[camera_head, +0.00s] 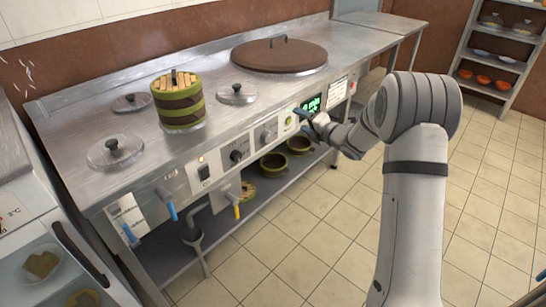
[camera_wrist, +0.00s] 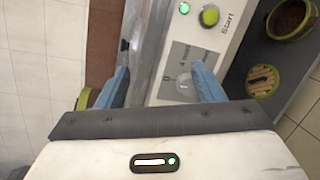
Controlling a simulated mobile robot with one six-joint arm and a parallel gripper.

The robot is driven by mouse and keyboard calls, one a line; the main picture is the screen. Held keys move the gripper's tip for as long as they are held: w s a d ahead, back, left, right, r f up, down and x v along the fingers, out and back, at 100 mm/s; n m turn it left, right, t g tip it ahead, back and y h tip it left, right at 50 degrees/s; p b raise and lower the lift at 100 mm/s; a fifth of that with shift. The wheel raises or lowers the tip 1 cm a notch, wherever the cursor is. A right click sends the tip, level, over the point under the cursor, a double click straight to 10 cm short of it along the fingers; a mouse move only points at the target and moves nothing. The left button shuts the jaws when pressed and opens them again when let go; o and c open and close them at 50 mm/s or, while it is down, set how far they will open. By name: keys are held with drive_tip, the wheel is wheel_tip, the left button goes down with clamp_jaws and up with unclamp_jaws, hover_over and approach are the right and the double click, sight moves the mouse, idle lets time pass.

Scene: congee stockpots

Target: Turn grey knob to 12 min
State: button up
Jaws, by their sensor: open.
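The grey knob (camera_head: 266,135) sits on a light plate on the front control panel of the steel counter in the head view. In the wrist view a pale round grey knob (camera_wrist: 184,86) shows on a grey plate, near the inner side of the right finger. Printing reading about "4 min" is beside it; the knob's pointer setting is too small to read. My gripper (camera_wrist: 160,70) is open, its two blue fingers apart, with nothing held. In the head view my gripper (camera_head: 303,114) is near the panel by the display, partly hidden by my wrist.
A green start button (camera_wrist: 209,16) is beside the knob plate. A green display (camera_head: 311,103) and a black knob (camera_head: 236,156) are on the same panel. Pots sit on the lower shelf (camera_head: 278,172).

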sight(270, 138)
drive_tip(key=s+a+f+n+g+y+b, duration=0.1)
drive_tip(key=a+f+n+g+y+b, duration=0.25)
drive_tip(key=f+n, duration=0.45)
drive_tip(key=w+a, duration=0.1)
drive_tip(key=a, duration=0.1)
drive_tip(key=w+a+f+m, duration=0.1)
drive_tip(key=a, duration=0.1)
drive_tip(key=w+a+m+y+b, duration=0.1)
drive_tip(key=a, duration=0.1)
drive_tip(key=shift+w+a+f+t, duration=0.25)
drive_tip(key=shift+a+f, duration=0.05)
drive_tip(key=shift+a, duration=0.05)
drive_tip(key=shift+c, duration=0.3)
drive_tip(key=c, duration=0.9)
